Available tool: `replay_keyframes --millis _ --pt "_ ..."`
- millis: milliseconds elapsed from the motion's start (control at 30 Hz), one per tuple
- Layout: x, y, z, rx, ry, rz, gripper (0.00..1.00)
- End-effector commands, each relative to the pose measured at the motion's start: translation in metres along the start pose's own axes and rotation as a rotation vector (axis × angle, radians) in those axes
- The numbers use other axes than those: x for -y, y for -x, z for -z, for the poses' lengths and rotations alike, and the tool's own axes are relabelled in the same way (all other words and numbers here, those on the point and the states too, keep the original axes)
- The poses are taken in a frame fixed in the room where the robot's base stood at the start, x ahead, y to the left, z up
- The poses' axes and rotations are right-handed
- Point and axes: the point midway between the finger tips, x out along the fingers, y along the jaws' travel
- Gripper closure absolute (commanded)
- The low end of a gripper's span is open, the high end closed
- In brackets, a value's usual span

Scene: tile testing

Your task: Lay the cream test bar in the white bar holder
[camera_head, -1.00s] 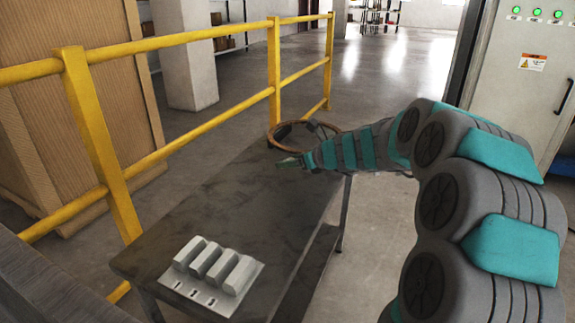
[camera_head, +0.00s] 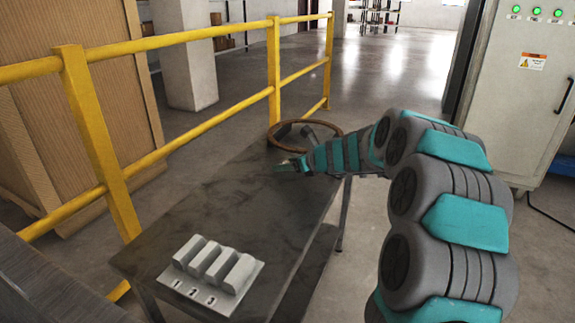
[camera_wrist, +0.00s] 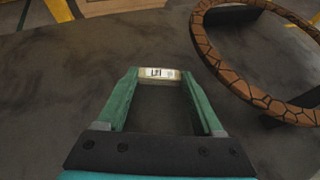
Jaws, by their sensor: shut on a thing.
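The white bar holder (camera_head: 187,289) lies on the near end of the dark table. It has raised ridges with gaps between them, and the digits 1, 2, 3 along its front edge. My gripper (camera_head: 284,166) is over the far part of the table, beyond the holder and well apart from it. In the wrist view my gripper (camera_wrist: 160,80) has its two green fingers on either side of the cream test bar (camera_wrist: 158,73), which lies crosswise between the fingertips with a dark-marked label facing the camera. In the head view the bar is too small to make out clearly.
A brown ring (camera_wrist: 230,80) with a cracked pattern is at the table's far end, close to the right of my gripper in the wrist view. A yellow railing (camera_head: 110,165) runs along the table's left side. The tabletop (camera_head: 235,205) between gripper and holder is clear.

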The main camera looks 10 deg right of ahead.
Motion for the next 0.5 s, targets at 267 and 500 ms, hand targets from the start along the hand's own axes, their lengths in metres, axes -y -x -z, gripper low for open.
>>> replay_keyframes --millis 267,500 --pt "0.0001 -0.0003 0.0007 0.000 0.000 0.000 0.07" --pt "0.0002 -0.0002 0.0007 0.000 0.000 0.000 0.01"
